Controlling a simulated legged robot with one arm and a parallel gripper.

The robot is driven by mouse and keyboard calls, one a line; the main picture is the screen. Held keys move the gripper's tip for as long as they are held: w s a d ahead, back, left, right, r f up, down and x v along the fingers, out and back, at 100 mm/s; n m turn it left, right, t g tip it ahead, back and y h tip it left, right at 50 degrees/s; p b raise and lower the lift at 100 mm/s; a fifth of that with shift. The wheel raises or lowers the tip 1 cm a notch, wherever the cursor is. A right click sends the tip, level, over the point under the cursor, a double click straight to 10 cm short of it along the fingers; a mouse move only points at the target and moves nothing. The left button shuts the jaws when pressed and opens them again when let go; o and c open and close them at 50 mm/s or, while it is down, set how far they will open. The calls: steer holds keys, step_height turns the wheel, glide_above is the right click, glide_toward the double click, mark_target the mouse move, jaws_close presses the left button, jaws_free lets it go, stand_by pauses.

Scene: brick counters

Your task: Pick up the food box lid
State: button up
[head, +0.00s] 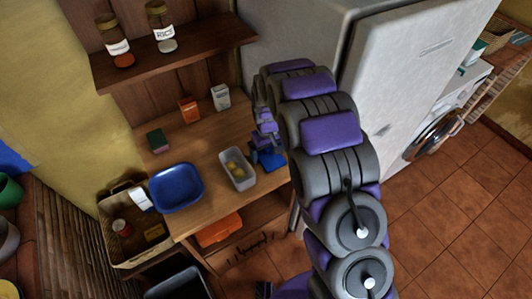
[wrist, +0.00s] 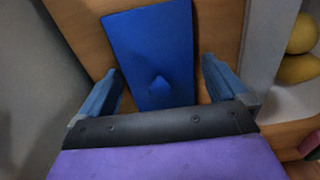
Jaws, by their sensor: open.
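The food box lid (wrist: 150,40) is a flat blue rectangle with a small raised diamond-shaped knob, lying on the wooden surface in the wrist view. In the head view the lid (head: 272,161) shows partly at the table's right edge, beside the food box, with my arm over part of it. My gripper (wrist: 161,66) is open and empty. Its two blue fingers stand on either side of the lid's near part, with the knob between them and nearer the palm. I cannot tell the height of the fingertips above the wood.
The pale open food box (head: 237,184) with yellow food stands left of the lid. A blue tray (head: 176,187), a green box (head: 157,140), an orange box (head: 189,110) and a white box (head: 221,97) share the table. The fridge (head: 400,75) rises to the right.

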steer(key=shift+a, duration=0.15)
steer(key=shift+d+r, duration=0.1)
steer(key=shift+d, duration=0.3)
steer(key=c, duration=0.7)
steer(key=shift+c, duration=0.6)
steer(key=shift+a, duration=0.2)
steer(key=shift+a+r, duration=0.1)
